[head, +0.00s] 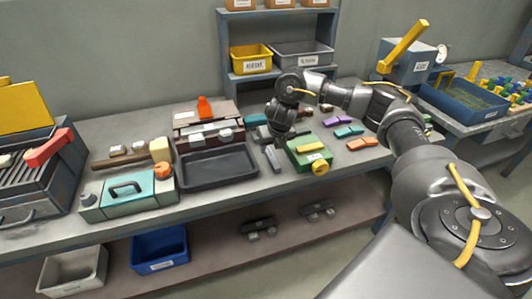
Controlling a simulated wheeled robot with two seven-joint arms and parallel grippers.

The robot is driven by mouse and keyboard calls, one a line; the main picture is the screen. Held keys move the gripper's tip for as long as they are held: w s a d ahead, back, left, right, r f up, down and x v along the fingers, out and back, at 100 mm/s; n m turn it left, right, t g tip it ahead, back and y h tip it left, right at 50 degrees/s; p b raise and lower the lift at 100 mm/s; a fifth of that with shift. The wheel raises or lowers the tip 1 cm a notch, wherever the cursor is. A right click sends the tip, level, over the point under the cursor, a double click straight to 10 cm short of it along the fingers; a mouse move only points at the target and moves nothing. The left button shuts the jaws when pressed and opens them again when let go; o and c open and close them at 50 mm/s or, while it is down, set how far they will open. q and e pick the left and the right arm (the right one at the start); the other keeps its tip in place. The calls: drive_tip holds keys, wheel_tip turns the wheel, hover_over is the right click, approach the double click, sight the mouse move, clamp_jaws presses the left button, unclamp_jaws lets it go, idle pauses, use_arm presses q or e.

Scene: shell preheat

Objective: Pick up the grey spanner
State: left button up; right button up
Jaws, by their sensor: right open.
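A grey elongated piece that looks like the grey spanner (273,160) lies on the workbench, between the black tray and the green box. It is small, and its upper end is close to my right gripper. My right gripper (279,141) reaches in from the right and points down just above that piece. Its jaws are open, and I cannot tell whether they touch the piece. My left gripper is not in view.
A black tray (216,167) stands left of the gripper, and a green box (308,156) with a yellow knob stands close on its right. Purple, teal and orange pieces (362,144) lie further right. A teal case (128,193) stands left. A shelf rises behind.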

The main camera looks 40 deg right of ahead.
sight(271, 155)
drive_tip(key=shift+w+f, duration=0.1)
drive_tip(key=shift+f, duration=0.2)
drive_tip(key=x, duration=0.3)
drive_tip(key=shift+d+f+p, duration=0.1)
drive_tip(key=shift+f+p, duration=0.2)
drive_tip(key=shift+f, duration=0.1)
drive_tip(key=shift+w+f, duration=0.15)
drive_tip(key=shift+f, duration=0.25)
drive_tip(key=c, duration=0.9)
clamp_jaws()
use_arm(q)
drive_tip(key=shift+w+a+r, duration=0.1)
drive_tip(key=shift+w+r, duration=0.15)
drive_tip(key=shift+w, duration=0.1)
